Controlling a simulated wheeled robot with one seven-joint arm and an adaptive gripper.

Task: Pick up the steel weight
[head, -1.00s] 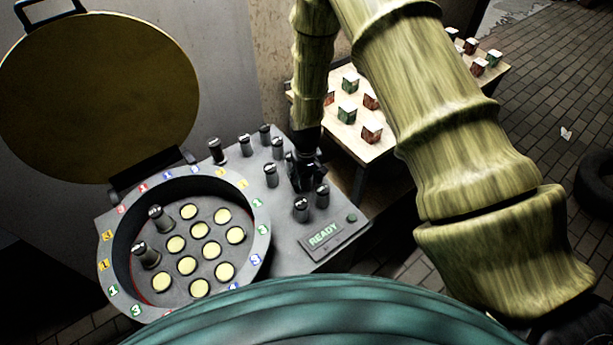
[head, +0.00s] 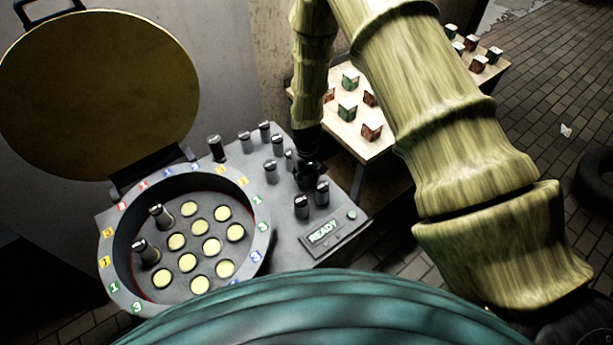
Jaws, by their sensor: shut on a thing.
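Several small dark cylindrical steel weights stand on the grey machine's deck (head: 305,240), among them a weight (head: 215,149) at the left, a weight (head: 271,172) in the middle and a weight (head: 301,207) near the front. Two more, a weight (head: 161,217) and a weight (head: 146,252), stand inside the round chamber (head: 256,190). My gripper (head: 309,178) points down at the deck's right side, just behind the front pair of weights. It is shut on a steel weight, which the dark fingers mostly hide. I cannot tell whether that weight is clear of the deck.
The chamber's floor has several yellow round spots, and its round lid (head: 95,95) stands open at the left. A READY panel (head: 323,235) is at the deck's front. A wooden table (head: 345,133) with small boxes stands behind; a tyre (head: 596,183) lies far right.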

